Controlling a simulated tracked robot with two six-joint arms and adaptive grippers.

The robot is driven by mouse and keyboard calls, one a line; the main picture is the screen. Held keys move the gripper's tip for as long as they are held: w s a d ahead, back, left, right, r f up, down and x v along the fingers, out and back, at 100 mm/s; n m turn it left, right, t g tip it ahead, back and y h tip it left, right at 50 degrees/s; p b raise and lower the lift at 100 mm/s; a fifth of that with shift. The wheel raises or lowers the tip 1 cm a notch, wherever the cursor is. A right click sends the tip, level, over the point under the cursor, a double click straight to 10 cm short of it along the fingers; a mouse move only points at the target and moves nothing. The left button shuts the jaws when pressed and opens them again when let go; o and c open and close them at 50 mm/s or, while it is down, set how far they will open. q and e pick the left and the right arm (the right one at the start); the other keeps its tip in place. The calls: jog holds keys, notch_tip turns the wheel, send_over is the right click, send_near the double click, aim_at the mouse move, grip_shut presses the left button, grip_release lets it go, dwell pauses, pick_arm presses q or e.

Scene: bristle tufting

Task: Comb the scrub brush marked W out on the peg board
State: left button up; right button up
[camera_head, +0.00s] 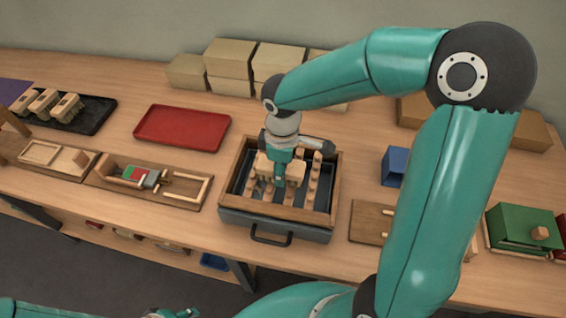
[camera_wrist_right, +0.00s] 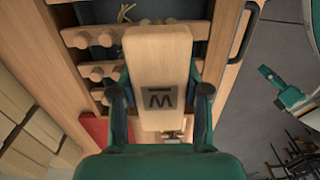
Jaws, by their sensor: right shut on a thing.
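The scrub brush (camera_wrist_right: 160,60) is a pale wooden block with a dark W on its top, seen upside down in the right wrist view. In the head view the brush (camera_head: 295,170) sits over the peg board. My right gripper (camera_wrist_right: 160,95) is shut on it, one finger on each side. The peg board (camera_head: 262,208) is a wooden frame with rows of pegs on slats above a dark tray with a front handle. The brush's underside is hidden, so I cannot tell how deep its bristles reach. My left gripper (camera_head: 182,313) shows only partly at the bottom edge.
Several brushes stand on a black tray (camera_head: 98,118) at far left. A red tray (camera_head: 183,127) lies left of the board; wooden fixtures (camera_head: 150,187) are in front of it. Cardboard boxes (camera_head: 230,60) line the back. Loose tan strands (camera_wrist_right: 124,13) lie among the slats.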

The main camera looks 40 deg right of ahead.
jog(key=shift+s+a+f, duration=0.35)
jog(key=shift+a+f, duration=0.05)
jog(key=shift+f, duration=0.25)
jog(key=shift+w+d+f, duration=0.15)
jog(key=shift+w+d, duration=1.35)
jog(key=shift+d, duration=0.3)
jog(key=shift+w+d+p, duration=0.4)
jog(key=shift+d+p, duration=0.05)
grip_shut()
pick_arm(q)
notch_tip(320, 180, up, 5)
jog(key=p, duration=0.5)
jog(key=shift+r, duration=0.1)
pick_arm(e)
notch_tip(320, 180, up, 6)
jog(key=w+d, duration=0.1)
jog(key=shift+w+d+r, duration=0.15)
jog(key=shift+d+r, duration=0.05)
jog(key=shift+d, duration=0.05)
